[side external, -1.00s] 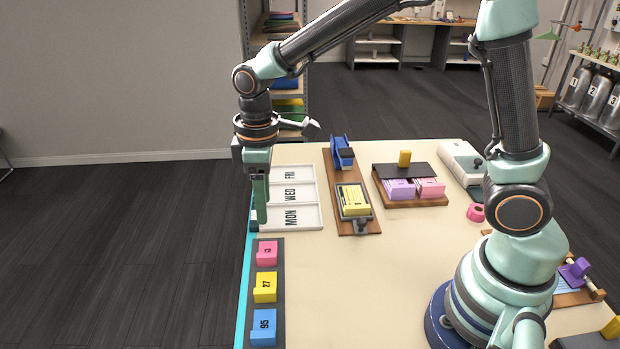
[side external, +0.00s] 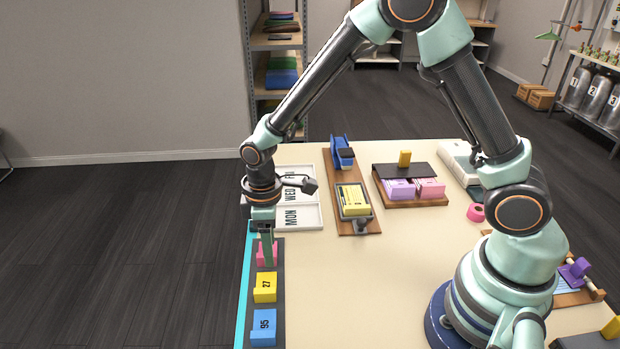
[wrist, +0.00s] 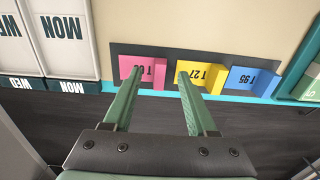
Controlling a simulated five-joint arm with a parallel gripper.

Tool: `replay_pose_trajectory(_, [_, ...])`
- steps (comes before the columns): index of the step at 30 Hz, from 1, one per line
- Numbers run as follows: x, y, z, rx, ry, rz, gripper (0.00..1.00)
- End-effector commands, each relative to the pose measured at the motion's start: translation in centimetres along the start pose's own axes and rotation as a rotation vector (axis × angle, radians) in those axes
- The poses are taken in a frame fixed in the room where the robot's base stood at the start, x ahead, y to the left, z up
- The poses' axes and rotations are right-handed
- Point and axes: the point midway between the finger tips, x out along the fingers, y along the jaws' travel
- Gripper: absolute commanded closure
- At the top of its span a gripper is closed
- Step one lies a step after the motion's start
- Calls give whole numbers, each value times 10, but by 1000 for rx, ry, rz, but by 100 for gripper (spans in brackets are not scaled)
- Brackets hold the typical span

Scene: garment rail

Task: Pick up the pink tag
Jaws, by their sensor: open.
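The pink tag (side external: 261,255) stands at the far end of a dark strip on the table's left edge, partly hidden by my gripper (side external: 268,261). My gripper is open and empty, its fingers pointing down at the pink tag. In the wrist view the pink tag (wrist: 131,66) shows by the left fingertip, which overlaps it. The right fingertip overlaps the left side of the yellow tag 27 (wrist: 205,76). I cannot tell whether the fingers touch either tag.
The blue tag 95 (side external: 263,328) sits nearer on the same dark strip (side external: 279,287). A white tray marked MON and WED (side external: 309,218) lies just beyond. A wooden board (side external: 371,226) with a yellow stack is to the right. The table's middle is clear.

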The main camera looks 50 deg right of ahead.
Motion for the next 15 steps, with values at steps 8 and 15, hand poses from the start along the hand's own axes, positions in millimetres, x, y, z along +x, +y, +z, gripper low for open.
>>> replay_pose_trajectory(8, [18,0,-1,0,0,0,43])
replay_pose_trajectory(15, [18,0,-1,0,1,1,77])
